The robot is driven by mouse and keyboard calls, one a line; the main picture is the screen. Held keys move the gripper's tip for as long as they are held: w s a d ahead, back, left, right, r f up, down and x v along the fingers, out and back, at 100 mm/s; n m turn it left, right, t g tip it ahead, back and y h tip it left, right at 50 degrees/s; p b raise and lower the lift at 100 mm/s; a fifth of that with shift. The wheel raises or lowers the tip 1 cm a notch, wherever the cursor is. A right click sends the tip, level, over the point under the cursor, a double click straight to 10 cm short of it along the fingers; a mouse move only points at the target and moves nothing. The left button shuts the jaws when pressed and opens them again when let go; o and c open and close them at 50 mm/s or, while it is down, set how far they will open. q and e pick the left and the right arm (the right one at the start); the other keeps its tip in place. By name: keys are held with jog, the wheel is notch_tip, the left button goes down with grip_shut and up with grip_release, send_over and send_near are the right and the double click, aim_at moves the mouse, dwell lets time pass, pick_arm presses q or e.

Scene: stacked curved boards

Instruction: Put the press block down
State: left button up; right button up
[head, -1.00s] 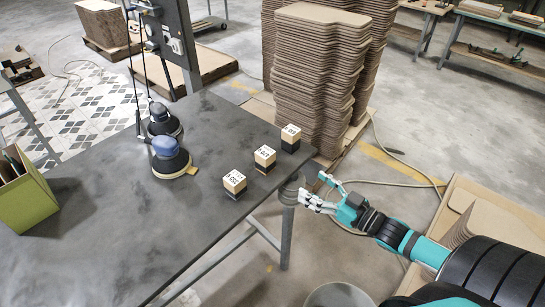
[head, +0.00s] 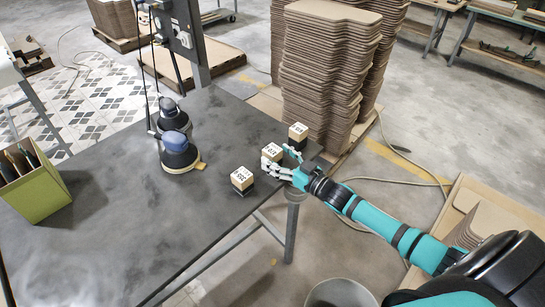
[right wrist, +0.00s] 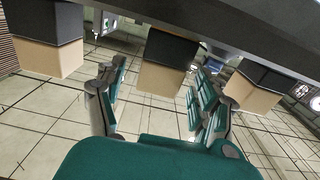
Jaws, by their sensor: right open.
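Three press blocks, each pale wood on top with a dark base and black printed marks, stand in a row near the right edge of the dark table (head: 120,215). They are a near block (head: 242,178), a middle block (head: 271,151) and a far block (head: 298,131). My right gripper (head: 280,160) is open at the middle block, its fingers partly hiding it. In the right wrist view the middle block (right wrist: 163,75) stands between the spread fingers (right wrist: 161,92), with gaps visible on both sides. My left gripper is not in view.
Two sanders (head: 178,150) stand on the table left of the blocks. A green box (head: 35,192) stands at the table's left. A tall stack of curved boards (head: 325,75) rises behind the far block. A grey bin (head: 340,294) is below my right arm.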

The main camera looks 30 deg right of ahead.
jog(key=shift+w+a, duration=0.25)
jog(key=shift+w, duration=0.45)
grip_shut()
jog(key=shift+r, duration=0.15)
